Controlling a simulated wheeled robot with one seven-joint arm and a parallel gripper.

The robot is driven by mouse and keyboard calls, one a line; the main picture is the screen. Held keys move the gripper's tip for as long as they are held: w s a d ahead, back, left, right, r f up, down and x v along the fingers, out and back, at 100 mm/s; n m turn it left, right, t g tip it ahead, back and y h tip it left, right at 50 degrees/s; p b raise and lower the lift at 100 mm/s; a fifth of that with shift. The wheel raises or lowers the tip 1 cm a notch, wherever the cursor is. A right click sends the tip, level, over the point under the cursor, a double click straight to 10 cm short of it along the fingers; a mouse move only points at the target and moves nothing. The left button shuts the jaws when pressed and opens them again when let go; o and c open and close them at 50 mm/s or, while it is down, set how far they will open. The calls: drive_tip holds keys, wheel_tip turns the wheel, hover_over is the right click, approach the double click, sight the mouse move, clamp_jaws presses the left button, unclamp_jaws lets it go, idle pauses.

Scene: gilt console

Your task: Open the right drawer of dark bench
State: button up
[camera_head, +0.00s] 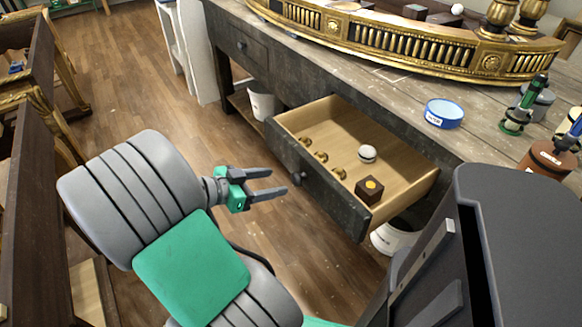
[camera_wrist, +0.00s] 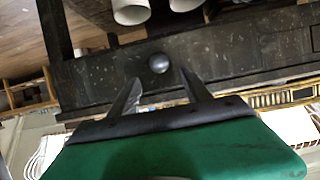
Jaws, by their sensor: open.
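The dark bench (camera_head: 378,92) stands along the right of the head view. Its right drawer (camera_head: 318,186) is pulled well out. Inside lie a dark brown box with a yellow spot (camera_head: 369,190), a pale round item (camera_head: 367,153) and several small gold pieces (camera_head: 321,156). The drawer's round knob (camera_head: 298,178) is on its dark front; a knob (camera_wrist: 159,63) also shows in the wrist view, just beyond the fingertips. My gripper (camera_head: 279,183) is open and empty, in front of the drawer front and apart from the knob. The bench's left drawer (camera_head: 240,45) is shut.
A gilt curved rail (camera_head: 400,45) lies on the bench top with a blue round tin (camera_head: 443,113) and bottles (camera_head: 522,105). White buckets (camera_head: 262,102) stand under the bench. Dark wooden furniture (camera_head: 28,190) lines the left. Wooden floor between is clear.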

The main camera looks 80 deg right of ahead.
sight(294, 179)
drive_tip(key=b+x, duration=0.1)
drive_tip(key=x, duration=0.6)
drive_tip(key=shift+d+f, duration=0.1)
drive_tip(key=shift+f, duration=0.1)
drive_tip(key=shift+c, duration=0.5)
clamp_jaws()
idle(0.5)
